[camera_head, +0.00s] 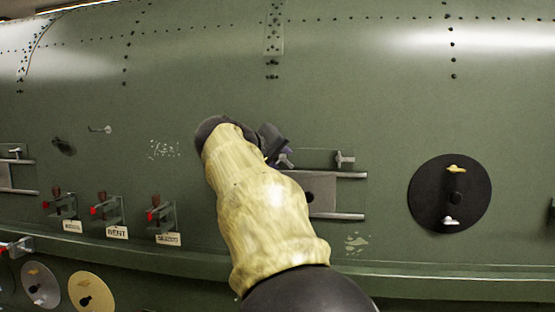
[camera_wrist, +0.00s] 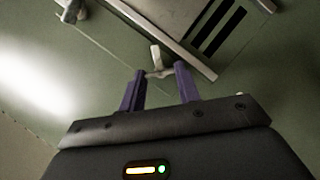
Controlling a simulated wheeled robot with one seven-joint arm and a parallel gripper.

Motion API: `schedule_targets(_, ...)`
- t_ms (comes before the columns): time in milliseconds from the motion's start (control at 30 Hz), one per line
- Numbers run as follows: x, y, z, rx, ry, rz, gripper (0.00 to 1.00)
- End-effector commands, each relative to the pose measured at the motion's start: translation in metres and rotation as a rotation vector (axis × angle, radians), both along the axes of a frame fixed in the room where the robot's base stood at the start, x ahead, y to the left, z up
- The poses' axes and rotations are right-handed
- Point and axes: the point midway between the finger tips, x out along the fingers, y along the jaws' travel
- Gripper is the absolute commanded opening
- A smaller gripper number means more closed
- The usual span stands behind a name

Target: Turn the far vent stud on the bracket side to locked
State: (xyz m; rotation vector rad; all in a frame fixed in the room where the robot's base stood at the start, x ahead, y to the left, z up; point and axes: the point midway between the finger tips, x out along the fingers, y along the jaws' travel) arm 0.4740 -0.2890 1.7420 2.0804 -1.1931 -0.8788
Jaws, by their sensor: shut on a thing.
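My gripper (camera_head: 280,155) reaches the upper edge of a vent panel (camera_head: 322,188) in the hull. In the wrist view, my purple fingers (camera_wrist: 160,74) are closed around a pale metal wing stud (camera_wrist: 155,56), beside the vent's rail and dark slots (camera_wrist: 217,30). In the head view, part of that stud (camera_head: 285,161) shows at my fingertips, left of a second wing stud (camera_head: 345,160) at the vent's upper right. A stud also shows at the wrist view's top left (camera_wrist: 72,9). My arm hides the vent's left part. I cannot read any lock marking.
Several bracket-mounted red-handled levers (camera_head: 104,209) with tags stand out from the hull at left. A black round plate (camera_head: 449,194) with two knobs is at right. A ledge (camera_head: 430,274) runs below. The hull above is clear.

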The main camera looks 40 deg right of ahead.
Motion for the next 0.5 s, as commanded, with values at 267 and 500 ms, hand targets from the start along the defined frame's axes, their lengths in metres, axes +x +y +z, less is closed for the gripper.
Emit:
schedule_targets(267,-0.0003,-0.0010,-0.0018,0.112,-0.129,0.000,0.10)
schedule_targets(500,-0.0016,-0.0019,-0.0008,0.251,-0.292,0.000,0.10)
